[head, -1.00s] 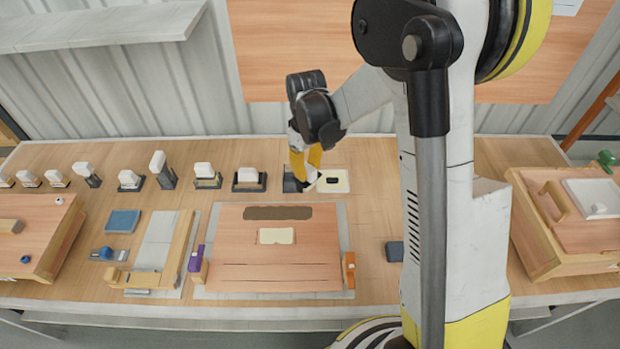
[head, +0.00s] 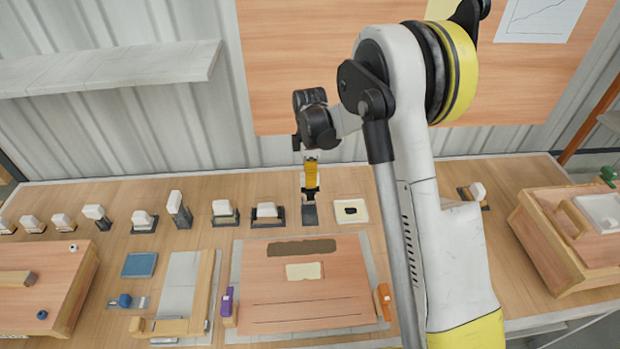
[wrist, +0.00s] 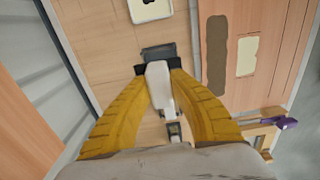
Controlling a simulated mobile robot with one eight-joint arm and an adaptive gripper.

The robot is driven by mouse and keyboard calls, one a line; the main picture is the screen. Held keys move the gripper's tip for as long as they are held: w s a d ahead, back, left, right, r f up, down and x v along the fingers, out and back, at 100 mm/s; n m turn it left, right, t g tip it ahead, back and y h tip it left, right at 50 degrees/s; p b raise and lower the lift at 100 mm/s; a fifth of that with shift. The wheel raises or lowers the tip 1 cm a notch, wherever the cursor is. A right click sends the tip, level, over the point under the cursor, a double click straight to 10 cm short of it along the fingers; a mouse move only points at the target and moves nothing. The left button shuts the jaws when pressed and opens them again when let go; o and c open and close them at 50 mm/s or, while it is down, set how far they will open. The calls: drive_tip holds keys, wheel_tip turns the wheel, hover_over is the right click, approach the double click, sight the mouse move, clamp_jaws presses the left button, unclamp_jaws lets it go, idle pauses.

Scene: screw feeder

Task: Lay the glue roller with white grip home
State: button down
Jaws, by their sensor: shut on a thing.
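My gripper (head: 310,190) is at the back of the bench, pointing down, its yellow fingers shut on the glue roller. The roller's white grip (wrist: 159,88) shows between the fingers in the wrist view. A dark rest (head: 309,215) is directly below the fingertips in the head view. In the wrist view a dark block (wrist: 154,52) lies at the far end of the grip; I cannot tell how much of it is roller and how much rest, or whether they touch. In the head view the fingers hide the grip.
A white-gripped tool (head: 267,212) stands close left of my gripper, with several more in a row further left. A cream tray (head: 351,209) with a dark patch lies close right. The wooden board (head: 305,298) lies in front.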

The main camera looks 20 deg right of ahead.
drive_tip(key=shift+f+b, duration=1.75)
drive_tip(key=shift+f, duration=0.5)
drive_tip(key=shift+f+b, duration=0.2)
drive_tip(key=shift+b, duration=0.1)
drive_tip(key=shift+f+b, duration=0.9)
drive_tip(key=shift+f, duration=0.4)
drive_tip(key=shift+f+b, duration=0.6)
drive_tip(key=shift+f, duration=0.15)
drive_tip(key=shift+f+b, duration=0.45)
drive_tip(key=shift+f, duration=0.1)
drive_tip(key=c, duration=1.2)
unclamp_jaws()
drive_tip(key=shift+c, duration=0.2)
